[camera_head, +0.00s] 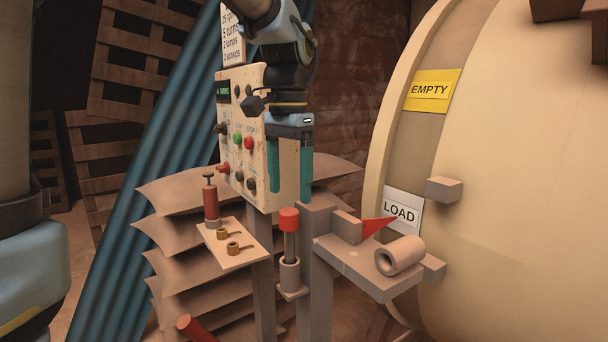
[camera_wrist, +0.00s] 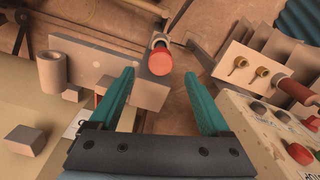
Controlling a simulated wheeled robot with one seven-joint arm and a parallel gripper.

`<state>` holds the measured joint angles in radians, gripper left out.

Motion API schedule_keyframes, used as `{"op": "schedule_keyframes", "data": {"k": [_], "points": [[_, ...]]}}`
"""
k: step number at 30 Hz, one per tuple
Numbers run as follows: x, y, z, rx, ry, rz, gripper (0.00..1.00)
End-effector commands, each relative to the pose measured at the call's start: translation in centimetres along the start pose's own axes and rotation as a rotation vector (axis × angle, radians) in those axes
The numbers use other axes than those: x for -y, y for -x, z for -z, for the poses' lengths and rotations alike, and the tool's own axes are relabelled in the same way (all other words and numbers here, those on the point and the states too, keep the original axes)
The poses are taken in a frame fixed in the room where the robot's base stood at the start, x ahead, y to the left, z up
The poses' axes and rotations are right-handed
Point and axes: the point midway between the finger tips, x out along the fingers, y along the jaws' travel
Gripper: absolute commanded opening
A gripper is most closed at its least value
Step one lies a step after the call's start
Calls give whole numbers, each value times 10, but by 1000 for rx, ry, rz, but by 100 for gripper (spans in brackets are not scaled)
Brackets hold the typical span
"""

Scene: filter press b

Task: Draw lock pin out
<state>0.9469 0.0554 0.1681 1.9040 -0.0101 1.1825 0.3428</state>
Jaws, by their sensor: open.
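The lock pin appears to be the upright grey rod with a red cap (camera_head: 289,219), standing in a grey cup-like holder (camera_head: 290,275) on the side of a post. In the wrist view the red cap (camera_wrist: 160,62) shows from above, slightly beyond the fingertips and between their lines. My gripper (camera_head: 290,194) points down with its teal fingers apart and empty. Its tips look a little above the cap and do not appear to touch it. In the wrist view my gripper (camera_wrist: 160,80) is wide open. The rod's lower end is hidden in the holder.
A grey shelf (camera_head: 350,262) with a hollow cylinder (camera_head: 400,256) and a red pointer (camera_head: 377,228) lies right of the pin. A small tray (camera_head: 225,255) with brass keys is left. The control panel (camera_head: 258,110) stands close behind my gripper. The large drum (camera_head: 500,200) fills the right.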

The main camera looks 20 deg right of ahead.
Motion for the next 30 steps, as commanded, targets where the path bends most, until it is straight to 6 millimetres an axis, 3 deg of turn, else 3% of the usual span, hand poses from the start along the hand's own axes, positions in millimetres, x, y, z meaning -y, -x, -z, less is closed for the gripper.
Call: {"op": "schedule_keyframes", "data": {"k": [15, 21, 30], "points": [[0, -83, -1, 3, 1, -3, 81], [0, -96, -1, 0, 0, -1, 81], [0, -97, 0, -1, 1, -1, 80]]}}
